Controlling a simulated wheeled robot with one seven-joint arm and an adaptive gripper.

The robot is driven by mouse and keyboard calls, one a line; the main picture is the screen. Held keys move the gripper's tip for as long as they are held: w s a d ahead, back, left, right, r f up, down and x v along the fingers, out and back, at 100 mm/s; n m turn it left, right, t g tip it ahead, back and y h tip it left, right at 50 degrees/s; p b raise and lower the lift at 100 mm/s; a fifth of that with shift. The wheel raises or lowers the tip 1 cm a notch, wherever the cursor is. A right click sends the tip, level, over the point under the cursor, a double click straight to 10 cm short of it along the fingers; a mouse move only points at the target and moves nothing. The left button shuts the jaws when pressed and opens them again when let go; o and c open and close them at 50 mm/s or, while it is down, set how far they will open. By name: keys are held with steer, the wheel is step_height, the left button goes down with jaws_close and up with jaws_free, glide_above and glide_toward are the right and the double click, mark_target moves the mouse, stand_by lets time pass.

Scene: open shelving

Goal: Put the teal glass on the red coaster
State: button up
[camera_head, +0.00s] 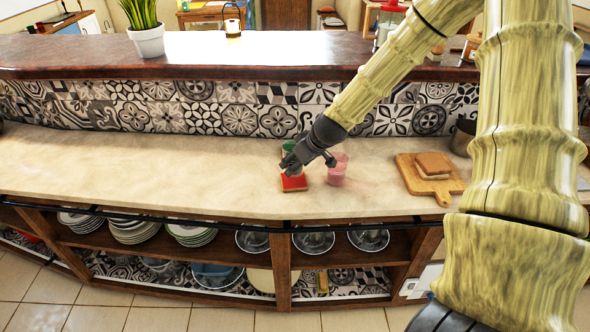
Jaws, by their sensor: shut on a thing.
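The red coaster (293,184) lies on the beige counter, near its front edge. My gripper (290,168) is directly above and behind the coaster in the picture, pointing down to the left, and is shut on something. A green-teal patch (289,146) shows just behind my gripper; it looks like part of the teal glass, but my fingers cover most of it. I cannot tell whether the glass touches the coaster.
A pink glass (338,169) stands close to the right of my gripper. A wooden board (447,187) with a brown-topped block (433,165) lies further right, near a dark pot (463,137). The counter's left side is clear. A raised ledge (200,60) runs behind.

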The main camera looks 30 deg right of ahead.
steer(key=shift+w+f+p, duration=0.2)
steer(key=shift+f+p, duration=0.35)
steer(key=shift+f, duration=1.2)
steer(key=shift+a, duration=0.1)
steer(key=shift+f, duration=0.15)
steer(key=o, duration=1.6)
steer(key=shift+r, duration=0.25)
steer(key=shift+s+r, duration=0.4)
steer(key=shift+r, duration=0.15)
steer(key=shift+b+v, duration=0.85)
steer(key=shift+v, duration=4.4)
steer(key=shift+f, duration=0.1)
